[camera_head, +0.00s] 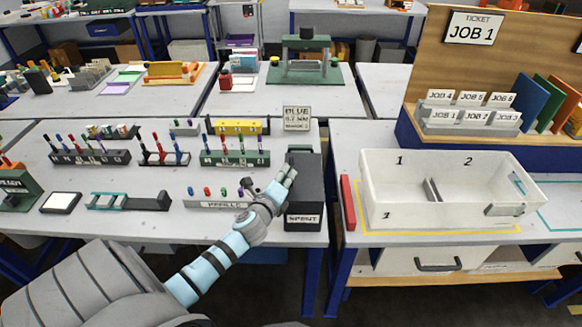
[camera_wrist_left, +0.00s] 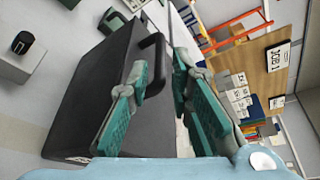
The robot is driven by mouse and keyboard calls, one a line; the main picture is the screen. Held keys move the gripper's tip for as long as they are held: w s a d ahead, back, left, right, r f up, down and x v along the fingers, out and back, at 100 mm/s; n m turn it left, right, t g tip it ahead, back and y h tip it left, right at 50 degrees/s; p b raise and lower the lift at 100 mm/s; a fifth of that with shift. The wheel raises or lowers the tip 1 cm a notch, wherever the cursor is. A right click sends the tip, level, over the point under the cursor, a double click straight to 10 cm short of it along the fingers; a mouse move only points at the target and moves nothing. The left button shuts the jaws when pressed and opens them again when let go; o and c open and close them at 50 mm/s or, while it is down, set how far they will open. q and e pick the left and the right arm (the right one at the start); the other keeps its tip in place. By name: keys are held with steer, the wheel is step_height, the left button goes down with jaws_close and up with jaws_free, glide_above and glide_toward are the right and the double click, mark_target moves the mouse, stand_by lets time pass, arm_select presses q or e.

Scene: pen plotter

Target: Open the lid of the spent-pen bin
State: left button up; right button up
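The spent-pen bin (camera_head: 305,190) is a dark box with a white label on its front. It stands at the right edge of the middle table, and its lid looks shut. My left gripper (camera_head: 287,177) is over the bin's upper left side. In the left wrist view the bin (camera_wrist_left: 95,90) fills the left, with a black handle (camera_wrist_left: 152,50) along its top edge. My left gripper's green-padded fingers (camera_wrist_left: 162,70) are apart, with the handle close to the left finger; I cannot tell if they touch. My right gripper is out of view.
A refill rack (camera_head: 218,203) and pen racks (camera_head: 235,158) stand left of the bin. Right of a gap between tables are a red bar (camera_head: 348,203) and a white divided tray (camera_head: 400,213).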

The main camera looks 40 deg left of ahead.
mark_target(291, 166)
arm_select(q)
steer(key=b+x, duration=0.1)
steer(key=x, duration=0.5)
steer(key=shift+d, duration=0.1)
steer(key=shift+c, duration=0.2)
jaws_close()
